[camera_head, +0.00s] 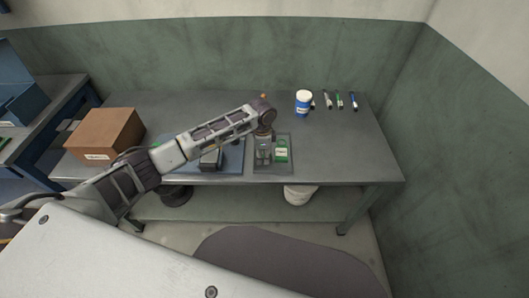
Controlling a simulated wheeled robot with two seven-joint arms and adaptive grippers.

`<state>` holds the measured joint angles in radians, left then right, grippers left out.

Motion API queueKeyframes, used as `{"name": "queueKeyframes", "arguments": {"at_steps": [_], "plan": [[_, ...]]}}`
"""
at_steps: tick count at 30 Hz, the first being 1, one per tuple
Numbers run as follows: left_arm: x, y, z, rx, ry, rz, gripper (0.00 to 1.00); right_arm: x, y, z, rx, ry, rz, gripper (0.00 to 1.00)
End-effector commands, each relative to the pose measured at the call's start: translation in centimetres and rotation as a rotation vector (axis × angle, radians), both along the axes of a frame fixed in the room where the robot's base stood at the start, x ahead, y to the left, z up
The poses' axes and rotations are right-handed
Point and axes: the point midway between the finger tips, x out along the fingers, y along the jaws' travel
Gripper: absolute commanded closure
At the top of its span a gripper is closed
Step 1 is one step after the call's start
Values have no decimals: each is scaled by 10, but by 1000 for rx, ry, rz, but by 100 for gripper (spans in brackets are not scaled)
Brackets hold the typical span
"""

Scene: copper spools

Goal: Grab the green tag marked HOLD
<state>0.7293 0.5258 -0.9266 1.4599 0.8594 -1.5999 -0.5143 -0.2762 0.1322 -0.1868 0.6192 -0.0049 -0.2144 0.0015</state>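The green tag (281,152) with a white label lies at the right side of a shallow grey tray (285,168) on the workbench. The writing on its label is too small to read. My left arm reaches in from the left, and its gripper (263,155) points down over the left part of the tray, just left of the tag. The fingers are small and seen from above, so I cannot tell whether they are open or shut. My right gripper is not in view.
A blue-and-white tub (303,102) and several pens (339,100) stand or lie at the back right of the grey workbench (350,150). A cardboard box (105,134) sits at the left. A blue mat (232,160) with a dark object (211,160) lies left of the tray. The bench's right part is clear.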

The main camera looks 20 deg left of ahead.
Motion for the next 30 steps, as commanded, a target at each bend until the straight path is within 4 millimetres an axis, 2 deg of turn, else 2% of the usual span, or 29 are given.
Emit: {"name": "queueKeyframes", "arguments": {"at_steps": [2, 11, 23, 30], "plan": [[0, 0, 0, 0, 0, 0, 62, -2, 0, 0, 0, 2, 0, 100], [0, 0, 0, 0, 0, 0, 100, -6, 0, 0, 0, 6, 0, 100], [0, 0, 3, -1, 0, 0, 100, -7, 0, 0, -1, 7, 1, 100], [1, 0, 22, -1, -1, 1, 100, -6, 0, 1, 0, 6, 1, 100]]}}
